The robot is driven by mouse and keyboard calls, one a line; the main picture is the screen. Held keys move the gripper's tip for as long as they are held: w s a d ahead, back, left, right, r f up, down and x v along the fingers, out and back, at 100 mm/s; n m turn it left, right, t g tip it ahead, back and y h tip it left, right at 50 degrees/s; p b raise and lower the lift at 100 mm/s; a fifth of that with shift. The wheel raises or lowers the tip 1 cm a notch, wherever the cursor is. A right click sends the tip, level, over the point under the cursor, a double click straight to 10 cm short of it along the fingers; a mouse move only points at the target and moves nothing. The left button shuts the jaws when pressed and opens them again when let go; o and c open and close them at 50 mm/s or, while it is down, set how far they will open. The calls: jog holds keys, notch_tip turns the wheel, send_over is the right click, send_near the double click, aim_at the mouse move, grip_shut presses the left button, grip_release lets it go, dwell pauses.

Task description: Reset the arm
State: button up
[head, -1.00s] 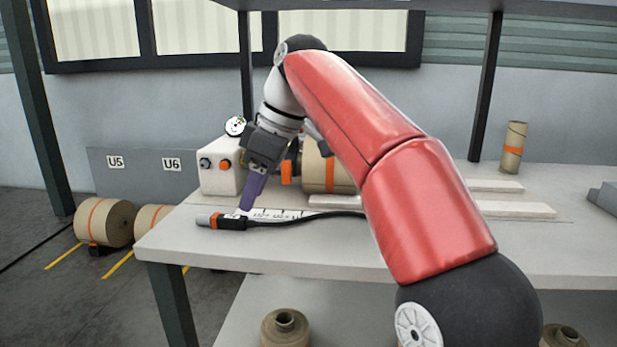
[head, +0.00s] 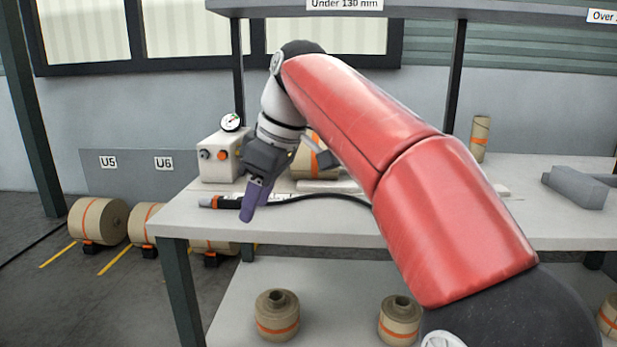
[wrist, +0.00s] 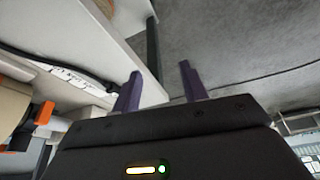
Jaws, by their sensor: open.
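My gripper (head: 256,196) has purple fingers and hangs at the end of my red arm, over the front left part of the bench. In the wrist view my gripper (wrist: 160,90) shows two purple fingers spread apart with nothing between them. Beyond them are the bench edge and the grey floor. In the head view one finger largely covers the other.
The bench (head: 300,228) carries a black cable tool with an orange band (head: 220,202) close to my fingers. Behind are a control box (head: 221,157) and a kraft roll (head: 303,160). Rolls stand on the lower shelf (head: 340,310). A grey block (head: 575,187) lies right.

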jog(key=s+d+f+m+t+h, duration=0.4)
jog(key=s+d+f+m, duration=1.1)
jog(key=s+d+f, duration=0.4)
jog(key=d+f, duration=0.3)
jog(key=d, duration=0.1)
jog(key=shift+s+d, duration=0.15)
jog(key=shift+d, duration=0.05)
jog(key=shift+c, duration=0.7)
